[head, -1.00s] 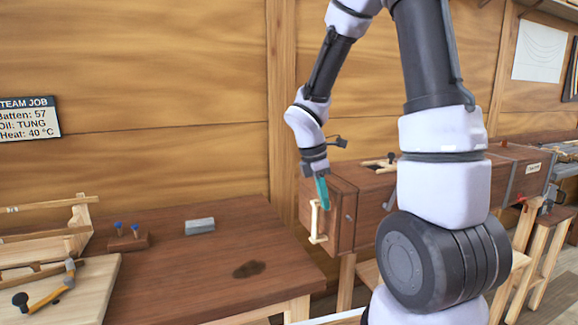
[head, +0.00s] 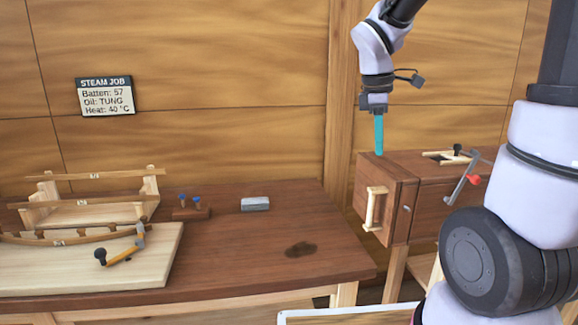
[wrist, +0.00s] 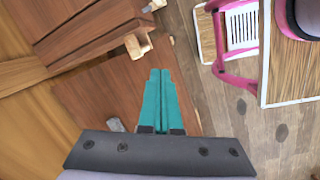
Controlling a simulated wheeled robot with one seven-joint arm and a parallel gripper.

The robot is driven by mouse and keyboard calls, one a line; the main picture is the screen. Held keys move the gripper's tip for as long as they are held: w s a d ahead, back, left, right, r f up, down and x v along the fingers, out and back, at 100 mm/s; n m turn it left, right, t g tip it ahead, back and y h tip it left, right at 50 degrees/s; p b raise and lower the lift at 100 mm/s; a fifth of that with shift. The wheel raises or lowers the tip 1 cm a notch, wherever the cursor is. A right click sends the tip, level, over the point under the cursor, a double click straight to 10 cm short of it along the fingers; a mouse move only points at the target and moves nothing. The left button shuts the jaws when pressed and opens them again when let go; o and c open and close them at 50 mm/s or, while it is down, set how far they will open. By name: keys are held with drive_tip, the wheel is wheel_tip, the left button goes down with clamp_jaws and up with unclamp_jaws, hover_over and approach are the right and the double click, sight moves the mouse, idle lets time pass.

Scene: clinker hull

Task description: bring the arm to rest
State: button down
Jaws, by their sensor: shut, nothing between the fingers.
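My gripper (head: 379,152) has teal fingers that point down, and it hangs in the air just above the front end of the wooden steam box (head: 425,190) in the head view. In the wrist view the two fingers of my gripper (wrist: 161,72) lie together, shut, with nothing between them. The box's pale door handle (head: 375,208) is below the fingertips, apart from them. It also shows in the wrist view as a pale wooden piece (wrist: 138,46) left of the fingertips.
A wooden bench (head: 240,262) holds a grey block (head: 255,204), a dark stain (head: 301,249), a stand with blue-topped pegs (head: 191,210) and a hammer (head: 122,252). A steam job sign (head: 105,97) hangs on the wall. A pink-framed chair (wrist: 225,50) stands on the floor.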

drive_tip(key=s+r+m+t+y, duration=0.3)
drive_tip(key=s+r+m+t, duration=0.3)
drive_tip(key=m, duration=1.1)
drive_tip(key=shift+s+d+r+m+y, duration=0.25)
drive_tip(key=shift+s+r+m+y, duration=0.15)
drive_tip(key=shift+s+r, duration=1.5)
drive_tip(key=shift+s+f, duration=0.25)
drive_tip(key=shift+f, duration=0.05)
